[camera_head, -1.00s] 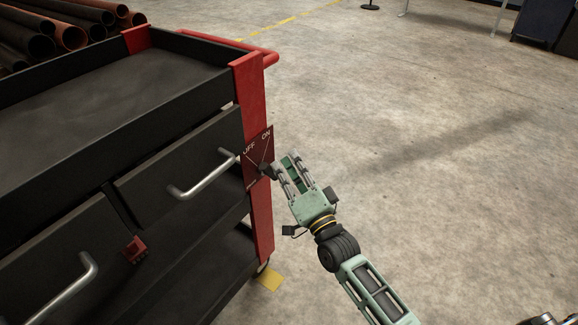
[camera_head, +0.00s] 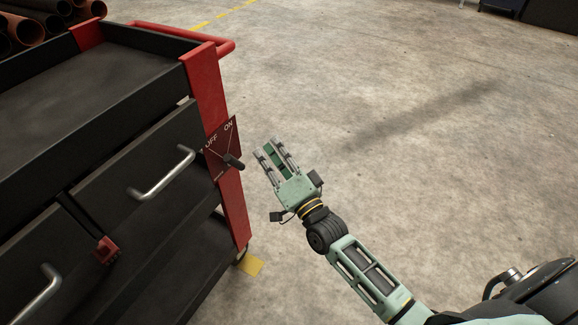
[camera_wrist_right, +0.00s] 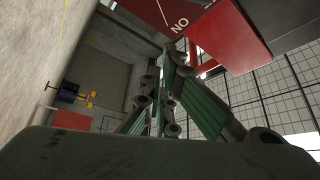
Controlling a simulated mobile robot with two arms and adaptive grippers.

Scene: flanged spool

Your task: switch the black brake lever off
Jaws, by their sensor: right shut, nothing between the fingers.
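The black brake lever (camera_head: 234,162) sticks out from a dark red plate (camera_head: 219,150) on the cart's red corner post. The plate has white OFF and ON labels and thin white lines. The lever's knob points out towards the right; I cannot tell which label it is set at. My right gripper (camera_head: 267,149) is shut and empty, to the right of the lever with a gap between them. The right wrist view shows its fingers (camera_wrist_right: 165,100) and the red plate (camera_wrist_right: 172,12) with the ON label upside down; the lever is not clear there. My left gripper is out of view.
The black cart (camera_head: 100,75) has drawers with metal handles (camera_head: 163,176) and a red push bar (camera_head: 190,37) at its far end. A small red latch (camera_head: 106,250) sits by the drawers. Pipes (camera_head: 30,28) lie behind.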

